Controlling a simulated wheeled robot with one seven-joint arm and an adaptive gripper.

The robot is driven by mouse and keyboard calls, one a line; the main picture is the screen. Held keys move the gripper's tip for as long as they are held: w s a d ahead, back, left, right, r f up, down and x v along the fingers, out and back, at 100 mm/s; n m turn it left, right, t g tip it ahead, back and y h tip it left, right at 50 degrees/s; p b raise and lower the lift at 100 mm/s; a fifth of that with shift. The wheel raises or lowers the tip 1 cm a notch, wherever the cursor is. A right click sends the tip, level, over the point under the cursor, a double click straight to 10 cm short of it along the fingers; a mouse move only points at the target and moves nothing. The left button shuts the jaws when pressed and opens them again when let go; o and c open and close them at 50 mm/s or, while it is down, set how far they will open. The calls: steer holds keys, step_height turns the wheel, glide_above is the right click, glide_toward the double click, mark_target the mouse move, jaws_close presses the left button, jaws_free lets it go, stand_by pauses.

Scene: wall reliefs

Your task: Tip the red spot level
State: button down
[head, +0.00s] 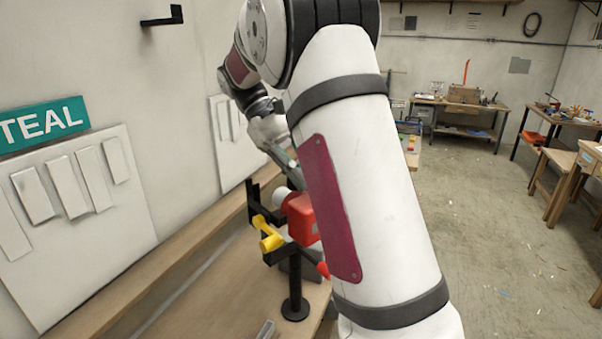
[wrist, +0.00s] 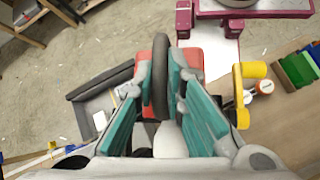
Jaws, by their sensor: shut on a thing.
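The red spot (head: 301,219) is a boxy red body on a black stand, beside a yellow part (head: 269,236); my arm partly covers it in the head view. In the wrist view the red body (wrist: 192,62) lies behind the fingertips. My gripper (wrist: 161,82) has its teal fingers closed on both sides of a dark, narrow upright bar in front of the red body. The bar looks like the spot's handle, but its join to the body is hidden. The yellow part (wrist: 240,95) is just right of the fingers. The spot's exact tilt cannot be told.
The black stand's round foot (head: 295,309) rests on a wooden bench (head: 228,290) along the wall. A teal sign (head: 42,122) and white relief panels (head: 75,190) are on the left wall. Open floor (head: 490,240) lies to the right, with worktables behind.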

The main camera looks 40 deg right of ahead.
steer(key=shift+d, duration=0.1)
stand_by(0.3)
steer(key=c, duration=1.7)
jaws_free()
steer(key=shift+w, duration=0.1)
steer(key=shift+o, duration=0.2)
